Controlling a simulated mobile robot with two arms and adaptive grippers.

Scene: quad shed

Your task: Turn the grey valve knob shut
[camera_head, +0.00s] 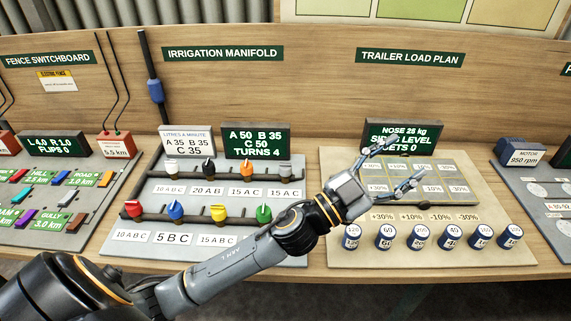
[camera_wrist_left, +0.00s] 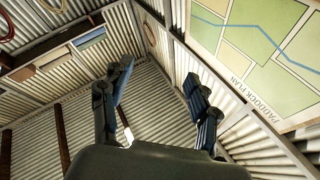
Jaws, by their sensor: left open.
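The irrigation manifold panel (camera_head: 160,252) lies on the bench left of centre, with two rows of coloured valve knobs. A grey knob (camera_head: 285,170) is at the right end of the back row, above a "15 A C" label; its handle direction is too small to tell. A pale, whitish knob (camera_head: 172,166) is at the left end of that row. My left gripper (camera_head: 404,163) is open and empty over the trailer load plan board, right of the grey knob and apart from it. The left wrist view shows its spread fingers (camera_wrist_left: 160,105) against shed walls. My right gripper is not seen.
My left arm crosses in front of the manifold's right front. Several blue weights (camera_head: 385,236) stand in a row on the load plan board (camera_head: 335,190). Displays, including the manifold screen (camera_head: 256,141), stand along the back. The fence switchboard (camera_head: 60,200) is at left.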

